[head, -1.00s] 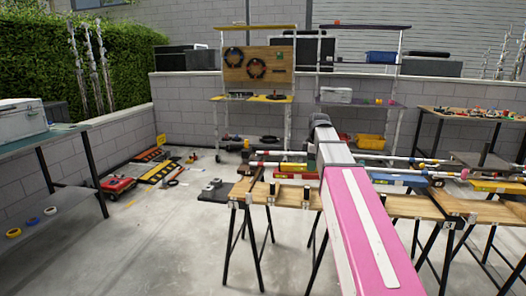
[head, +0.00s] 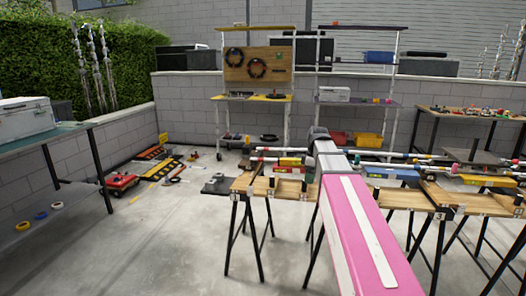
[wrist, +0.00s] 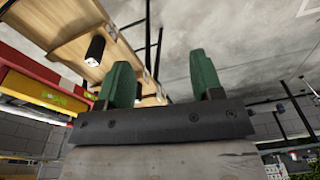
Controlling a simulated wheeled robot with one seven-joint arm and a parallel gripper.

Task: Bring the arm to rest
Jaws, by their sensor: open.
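My pink and white arm (head: 365,240) reaches forward from the lower right of the head view, over the wooden trestle table (head: 400,198). Its far joint shows near the table's back side, and my gripper cannot be made out in the head view. In the wrist view my gripper (wrist: 163,80) shows two green fingers standing well apart. Nothing is between them. The wooden top (wrist: 68,30) with a black-and-white clamp-like piece shows to the left of the fingers, and concrete floor shows beyond them.
Rods and red, blue and yellow tools lie along the trestle table. A shelf rack with a pegboard (head: 258,68) stands at the back wall. A side bench (head: 50,135) is at left. Tools and a red toolbox (head: 121,184) lie on the floor. Open concrete lies in front left.

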